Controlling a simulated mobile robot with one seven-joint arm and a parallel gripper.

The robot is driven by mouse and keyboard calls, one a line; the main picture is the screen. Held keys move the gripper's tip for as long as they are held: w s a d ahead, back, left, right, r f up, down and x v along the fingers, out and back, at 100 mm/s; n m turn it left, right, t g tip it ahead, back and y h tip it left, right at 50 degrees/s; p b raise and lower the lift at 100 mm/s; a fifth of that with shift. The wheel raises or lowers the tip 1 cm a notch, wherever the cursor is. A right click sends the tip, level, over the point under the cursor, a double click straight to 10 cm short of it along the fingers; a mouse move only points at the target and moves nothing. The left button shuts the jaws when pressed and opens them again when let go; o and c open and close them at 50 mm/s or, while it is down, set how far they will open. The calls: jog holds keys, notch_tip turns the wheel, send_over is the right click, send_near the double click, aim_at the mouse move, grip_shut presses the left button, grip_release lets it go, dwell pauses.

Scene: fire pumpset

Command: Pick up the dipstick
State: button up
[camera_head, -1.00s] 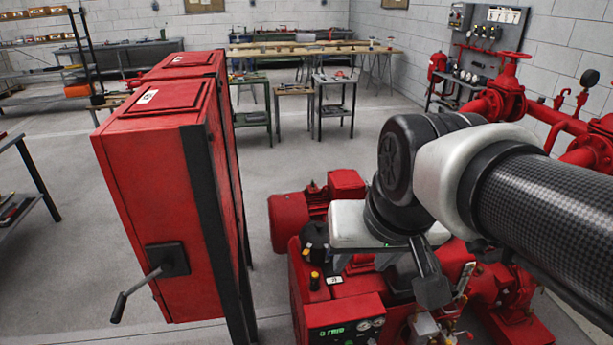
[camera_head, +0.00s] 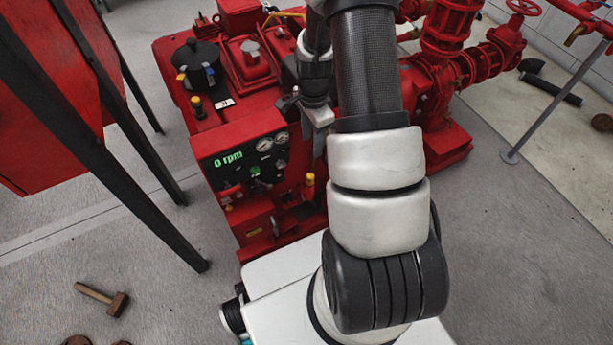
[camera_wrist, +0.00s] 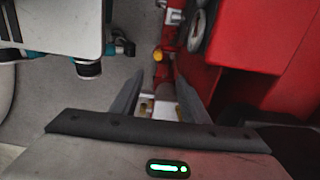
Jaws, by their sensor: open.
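The red pump engine (camera_head: 240,135) stands in front of me. A small yellow-topped part (camera_head: 310,179) on its front side may be the dipstick; I cannot tell for sure. In the wrist view a yellow knob (camera_wrist: 157,55) shows just beyond the fingertips, apart from them. My gripper (camera_wrist: 157,92) is open and points down beside the red engine. Pale metal and a small yellowish part show between its fingers, at a depth I cannot judge. In the head view my gripper (camera_head: 305,110) is partly hidden by my arm.
A control panel (camera_head: 245,162) reads 0 rpm. Another yellow-capped part (camera_head: 196,103) stands on the engine's left. A red cabinet on black legs (camera_head: 140,140) is at the left. A hammer (camera_head: 104,297) lies on the floor.

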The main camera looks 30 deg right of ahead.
aim_at(311, 175)
notch_tip(311, 175, down, 12)
jog(key=b, duration=0.3)
jog(key=f, duration=0.1)
jog(key=f+b, duration=0.1)
jog(key=f, duration=0.3)
jog(key=shift+s+a+b, duration=0.15)
jog(key=shift+s+b, duration=0.1)
jog(key=shift+b, duration=0.15)
jog(key=shift+c, duration=0.3)
jog(key=c, duration=0.8)
